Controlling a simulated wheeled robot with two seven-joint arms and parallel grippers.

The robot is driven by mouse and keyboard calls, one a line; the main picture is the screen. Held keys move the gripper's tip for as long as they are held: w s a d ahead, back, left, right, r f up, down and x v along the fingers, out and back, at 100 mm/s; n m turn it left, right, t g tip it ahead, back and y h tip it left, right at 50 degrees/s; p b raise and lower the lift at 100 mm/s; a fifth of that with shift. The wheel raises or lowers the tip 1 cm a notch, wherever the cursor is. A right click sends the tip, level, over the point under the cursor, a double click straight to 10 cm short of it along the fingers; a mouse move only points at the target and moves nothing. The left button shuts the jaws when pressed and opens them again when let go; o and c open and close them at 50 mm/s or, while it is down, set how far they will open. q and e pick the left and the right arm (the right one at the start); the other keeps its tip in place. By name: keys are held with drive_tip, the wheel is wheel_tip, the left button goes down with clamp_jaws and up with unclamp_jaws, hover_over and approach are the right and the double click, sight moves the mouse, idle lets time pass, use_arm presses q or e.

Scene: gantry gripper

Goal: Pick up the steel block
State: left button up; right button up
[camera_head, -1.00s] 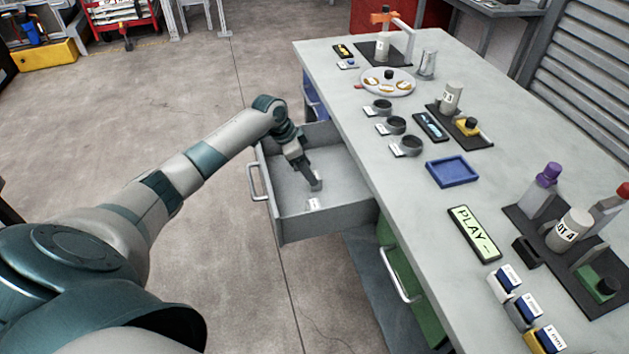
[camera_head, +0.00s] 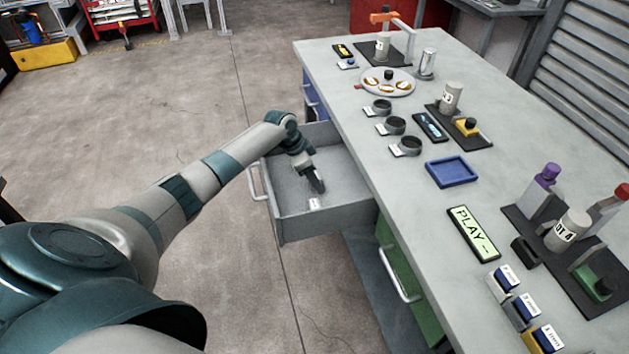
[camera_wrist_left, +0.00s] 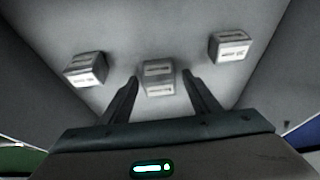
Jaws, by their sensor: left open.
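Three small labelled grey blocks lie in the drawer in the left wrist view: a left block (camera_wrist_left: 86,69), a middle block (camera_wrist_left: 158,78) and a right block (camera_wrist_left: 230,47). Their labels are too blurred to read, so I cannot tell which is the steel block. My left gripper (camera_head: 319,188) reaches down into the open drawer. In the left wrist view its open fingers (camera_wrist_left: 160,80) appear on either side of the middle block, with gaps to it; I cannot tell the height. One block (camera_head: 314,203) shows in the head view; the arm hides others. My right gripper is not in view.
The open grey drawer (camera_head: 338,222) has walls close around my gripper. The workbench top (camera_head: 400,200) stands to its right, with dishes, a blue tray (camera_head: 452,172) and several small devices. Open floor lies to the left.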

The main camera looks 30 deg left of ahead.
use_arm(q)
drive_tip(key=shift+c, duration=0.3)
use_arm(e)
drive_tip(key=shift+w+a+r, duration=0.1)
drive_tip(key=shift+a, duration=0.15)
use_arm(q)
drive_tip(key=shift+r, duration=0.1)
clamp_jaws()
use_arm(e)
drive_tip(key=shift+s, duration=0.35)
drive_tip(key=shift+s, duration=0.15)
use_arm(q)
drive_tip(key=shift+w+r, duration=0.1)
drive_tip(key=shift+r, duration=0.35)
wheel_tip(320, 180, up, 9)
drive_tip(key=shift+f+b, duration=0.1)
drive_tip(key=shift+b, duration=0.25)
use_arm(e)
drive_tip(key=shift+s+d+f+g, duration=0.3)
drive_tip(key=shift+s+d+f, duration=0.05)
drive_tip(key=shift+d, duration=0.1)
